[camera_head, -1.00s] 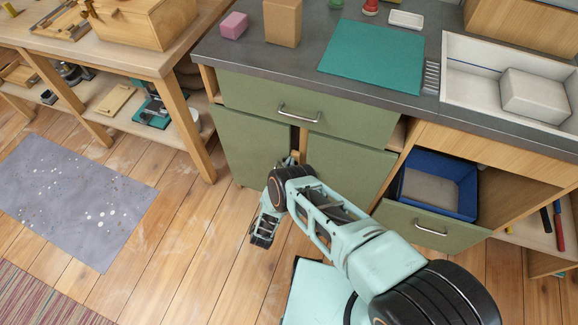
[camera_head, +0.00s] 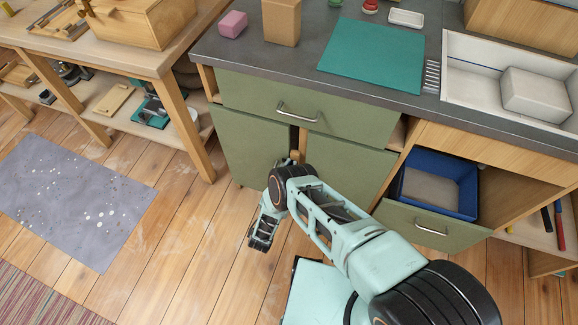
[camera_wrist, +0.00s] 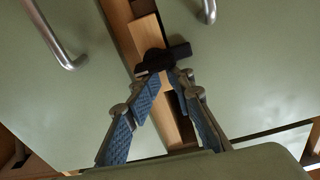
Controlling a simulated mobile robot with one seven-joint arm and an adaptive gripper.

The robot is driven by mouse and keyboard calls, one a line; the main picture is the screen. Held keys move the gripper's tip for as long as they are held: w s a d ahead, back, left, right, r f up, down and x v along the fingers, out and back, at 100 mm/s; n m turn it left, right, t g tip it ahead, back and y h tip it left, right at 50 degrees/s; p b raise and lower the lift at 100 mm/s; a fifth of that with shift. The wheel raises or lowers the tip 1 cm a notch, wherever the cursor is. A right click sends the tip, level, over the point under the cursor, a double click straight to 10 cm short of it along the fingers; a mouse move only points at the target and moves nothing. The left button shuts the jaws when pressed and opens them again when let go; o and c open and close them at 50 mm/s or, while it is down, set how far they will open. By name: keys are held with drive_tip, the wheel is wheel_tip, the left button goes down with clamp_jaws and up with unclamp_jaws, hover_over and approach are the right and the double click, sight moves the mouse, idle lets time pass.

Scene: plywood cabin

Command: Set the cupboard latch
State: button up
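The cupboard has two green doors, left (camera_head: 243,150) and right (camera_head: 345,168), with a narrow gap between them. A wooden piece (camera_head: 297,156) shows in that gap. In the wrist view, a dark latch-like piece (camera_wrist: 155,62) with a short arm pointing right lies over the wooden piece (camera_wrist: 146,38). My gripper (camera_wrist: 165,80) is at the gap, its blue-padded fingers converging on the dark piece. Space shows between the pads. The tips overlap the dark piece in view, so I cannot tell whether they grip it. In the head view my arm hides the fingertips.
A green drawer with a metal handle (camera_head: 298,113) is above the doors. To the right, a lower drawer (camera_head: 425,228) stands out near a blue bin (camera_head: 470,188). The counter (camera_head: 300,72) overhangs above. Open floor (camera_head: 190,230) lies to the left.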

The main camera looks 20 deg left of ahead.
drive_tip(key=s+f+b, duration=0.1)
drive_tip(key=s+f, duration=0.1)
drive_tip(key=s, duration=0.4)
drive_tip(key=shift+s+a+g, duration=0.2)
drive_tip(key=shift+g, duration=0.1)
drive_tip(key=shift+f+n, duration=0.1)
drive_tip(key=shift+n, duration=0.3)
